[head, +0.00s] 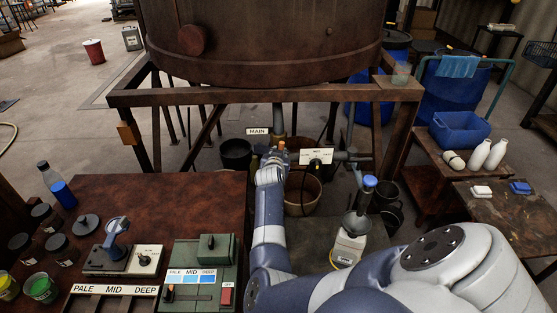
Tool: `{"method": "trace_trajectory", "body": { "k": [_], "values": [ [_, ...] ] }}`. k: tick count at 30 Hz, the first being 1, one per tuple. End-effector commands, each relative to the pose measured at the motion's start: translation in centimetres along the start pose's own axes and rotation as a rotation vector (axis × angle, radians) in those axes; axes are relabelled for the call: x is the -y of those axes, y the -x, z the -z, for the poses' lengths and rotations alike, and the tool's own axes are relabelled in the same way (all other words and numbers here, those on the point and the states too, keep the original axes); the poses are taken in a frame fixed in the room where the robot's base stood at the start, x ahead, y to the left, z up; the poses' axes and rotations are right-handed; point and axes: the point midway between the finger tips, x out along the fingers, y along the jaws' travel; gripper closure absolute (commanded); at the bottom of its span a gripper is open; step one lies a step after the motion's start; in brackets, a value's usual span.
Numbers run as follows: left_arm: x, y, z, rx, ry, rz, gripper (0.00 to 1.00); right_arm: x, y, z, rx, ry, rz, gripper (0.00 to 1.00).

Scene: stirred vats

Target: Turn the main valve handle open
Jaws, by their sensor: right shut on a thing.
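A rusty vat (262,40) stands on a brown metal frame at the top middle. A pipe (279,119) comes down from it beside a white label reading MAIN (257,131). My right gripper (274,159) is at the valve under this pipe, shut on the main valve handle. The gripper hides most of the handle, so its angle cannot be told. A small orange-tan piece shows just above the fingers. My left gripper is not in view.
A white plate with a black knob (316,157) sits right of the gripper. A wooden bucket (303,190) and a black bucket (236,154) stand below. A control table (150,195) fills the lower left.

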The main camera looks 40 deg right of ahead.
Motion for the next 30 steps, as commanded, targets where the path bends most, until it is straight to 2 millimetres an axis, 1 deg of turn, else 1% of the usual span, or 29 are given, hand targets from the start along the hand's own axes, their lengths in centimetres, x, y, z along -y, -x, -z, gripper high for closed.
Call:
{"method": "trace_trajectory", "body": {
  "k": [1,7,12,25,26,27,28,30],
  "values": [
    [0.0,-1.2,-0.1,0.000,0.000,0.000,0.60,-0.2,-0.2,-0.9,0.002,0.020,-0.012,1.00],
    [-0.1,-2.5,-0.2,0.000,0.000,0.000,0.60,-0.2,-0.1,-0.6,-0.012,0.086,-0.039,1.00],
    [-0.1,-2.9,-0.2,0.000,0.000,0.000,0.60,-0.2,-0.1,-0.5,-0.016,0.112,-0.050,1.00],
    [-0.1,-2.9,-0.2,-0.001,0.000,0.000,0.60,-0.3,0.0,-0.3,-0.018,0.118,-0.053,1.00],
    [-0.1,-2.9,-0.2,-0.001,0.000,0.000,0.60,-0.3,-0.1,-0.3,-0.018,0.118,-0.053,0.78],
    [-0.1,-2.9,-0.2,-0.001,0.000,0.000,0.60,-0.3,-0.1,-0.3,-0.018,0.118,-0.053,0.69],
    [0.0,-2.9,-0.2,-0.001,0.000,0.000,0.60,-0.3,-0.1,-0.2,-0.019,0.118,-0.053,0.62],
    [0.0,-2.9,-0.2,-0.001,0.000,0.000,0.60,-0.2,0.0,-0.2,-0.020,0.118,-0.052,0.62]
  ]
}}
